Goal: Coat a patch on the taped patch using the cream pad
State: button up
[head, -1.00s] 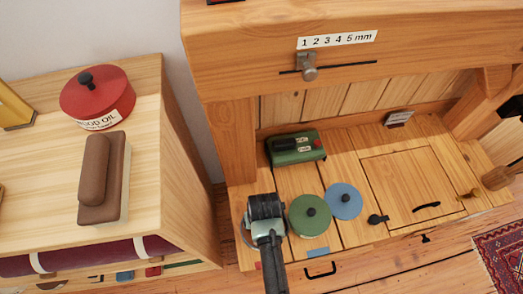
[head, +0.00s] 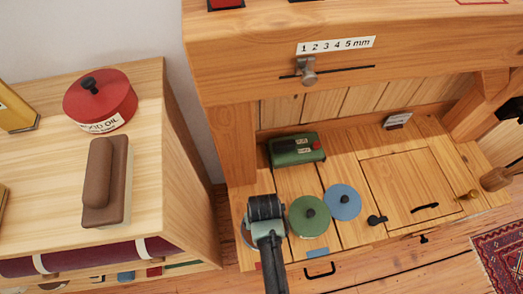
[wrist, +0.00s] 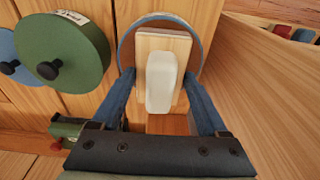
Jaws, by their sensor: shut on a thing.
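My gripper (wrist: 163,88) has its blue fingers on either side of the cream pad (wrist: 161,80), a pale rounded grip on a light wooden block, and is shut on it. The pad is in front of a round, blue-rimmed dish (wrist: 126,52) in the wrist view; I cannot tell whether they touch. In the head view my gripper (head: 265,222) is over the left end of the wooden bench and hides the pad. A red outlined rectangle (head: 483,2) is cut off at the top edge; I cannot tell if it is the taped patch.
Green (head: 308,216) and blue (head: 342,202) lidded tins stand right of my gripper. A green box (head: 296,149) is behind them. A brown-handled pad (head: 98,172) and a red oil tin (head: 104,100) are on the left cabinet (head: 50,155). An overhanging beam (head: 240,55) rises behind.

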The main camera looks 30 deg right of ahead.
jog(key=shift+r+p, duration=3.2)
jog(key=shift+r, duration=0.05)
jog(key=shift+f, duration=0.1)
